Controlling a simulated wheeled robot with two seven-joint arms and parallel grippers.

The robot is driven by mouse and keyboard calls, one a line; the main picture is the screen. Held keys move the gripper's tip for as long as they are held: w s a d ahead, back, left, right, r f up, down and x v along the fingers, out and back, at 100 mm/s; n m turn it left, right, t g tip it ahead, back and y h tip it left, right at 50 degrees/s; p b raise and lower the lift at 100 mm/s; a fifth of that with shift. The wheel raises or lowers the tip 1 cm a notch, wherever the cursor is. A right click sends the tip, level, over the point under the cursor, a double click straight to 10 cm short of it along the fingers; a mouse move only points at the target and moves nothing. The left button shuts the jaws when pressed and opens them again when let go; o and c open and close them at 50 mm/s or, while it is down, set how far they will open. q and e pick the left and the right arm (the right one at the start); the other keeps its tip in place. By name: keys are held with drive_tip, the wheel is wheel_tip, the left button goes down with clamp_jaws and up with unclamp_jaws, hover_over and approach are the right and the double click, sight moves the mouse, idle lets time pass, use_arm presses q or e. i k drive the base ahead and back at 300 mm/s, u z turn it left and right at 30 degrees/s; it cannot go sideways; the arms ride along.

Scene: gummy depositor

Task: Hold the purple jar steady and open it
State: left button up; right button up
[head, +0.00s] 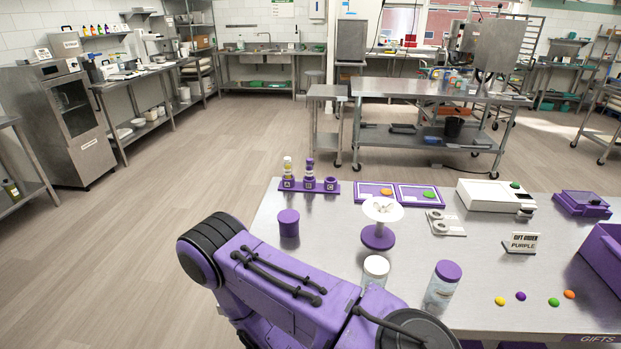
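A clear jar with a purple lid (441,289) stands upright near the front of the steel table, its lid on. A similar jar with a white lid (375,270) stands to its left, partly hidden by my purple arm. A small solid purple canister (289,222) stands near the table's left edge. I cannot tell for sure which one is the purple jar. One of my purple arms fills the lower middle of the head view, in front of the jars. Neither gripper shows in the picture.
A purple stand with a white top (379,237) is mid-table. Behind are a purple rack (309,187), two purple trays and a white machine (494,199). A "GIFT ORDER PURPLE" sign (521,244), several colored candies and a purple bin (604,256) are on the right.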

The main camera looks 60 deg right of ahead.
sight(366, 279)
drive_tip(key=u, duration=0.35)
drive_tip(key=i, duration=1.15)
drive_tip(key=z, duration=2.85)
